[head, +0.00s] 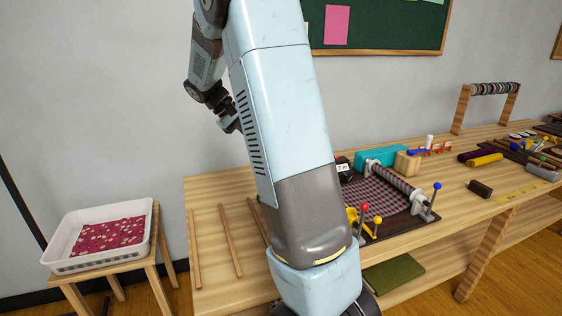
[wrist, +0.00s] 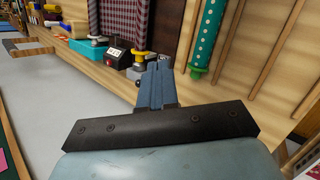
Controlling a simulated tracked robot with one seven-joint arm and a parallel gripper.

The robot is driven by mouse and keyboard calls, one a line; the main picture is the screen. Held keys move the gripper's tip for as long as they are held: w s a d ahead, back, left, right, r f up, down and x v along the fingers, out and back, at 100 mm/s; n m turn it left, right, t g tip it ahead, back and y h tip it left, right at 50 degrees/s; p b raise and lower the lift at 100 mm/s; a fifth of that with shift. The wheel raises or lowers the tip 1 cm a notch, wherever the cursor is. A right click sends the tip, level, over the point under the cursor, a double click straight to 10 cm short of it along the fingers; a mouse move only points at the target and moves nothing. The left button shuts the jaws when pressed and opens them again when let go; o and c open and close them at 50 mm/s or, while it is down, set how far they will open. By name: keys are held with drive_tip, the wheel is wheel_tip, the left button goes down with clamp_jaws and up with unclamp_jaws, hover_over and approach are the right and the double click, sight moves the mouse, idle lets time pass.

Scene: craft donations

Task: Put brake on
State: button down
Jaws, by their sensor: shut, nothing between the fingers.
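A roller device stands on the wooden table in the head view, with a checked cloth (head: 372,189) and a metal-ended roller (head: 394,182). A lever with a blue ball knob (head: 435,194) stands at its right end. A yellow part (head: 353,216) and levers with a red ball (head: 364,207) and a yellow ball (head: 377,220) are at its near left. I cannot tell which lever is the brake. My gripper (wrist: 157,82) is shut and empty in the wrist view, above and apart from the table.
A teal box (head: 381,155) and a black box with a display (head: 343,168) sit behind the device. A white tray (head: 62,262) stands on a stool at left. Wooden sticks (head: 230,240) lie on the table's left end. My arm hides part of the table.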

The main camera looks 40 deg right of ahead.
drive_tip(key=w+d+f+g+h, duration=0.2)
drive_tip(key=w+f+h, duration=0.1)
drive_tip(key=w+f, duration=0.3)
drive_tip(key=w+d+f+n+g+h, duration=0.1)
drive_tip(key=w+d+f+h, duration=0.2)
drive_tip(key=w+f, duration=0.3)
drive_tip(key=w+d+f+g+h, duration=0.2)
drive_tip(key=w+f+h, duration=0.3)
drive_tip(key=f, duration=0.5)
drive_tip(key=shift+w+d+f+n+g, duration=0.1)
drive_tip(key=shift+w+d+n+g, duration=0.05)
drive_tip(key=shift+w, duration=0.35)
drive_tip(key=shift+w+d+n+g, duration=0.15)
drive_tip(key=shift+w, duration=0.3)
drive_tip(key=s+a+r+x, duration=0.1)
drive_tip(key=s+x, duration=0.1)
drive_tip(key=x, duration=1.1)
drive_tip(key=shift+a+r, duration=0.25)
drive_tip(key=shift+r, duration=0.05)
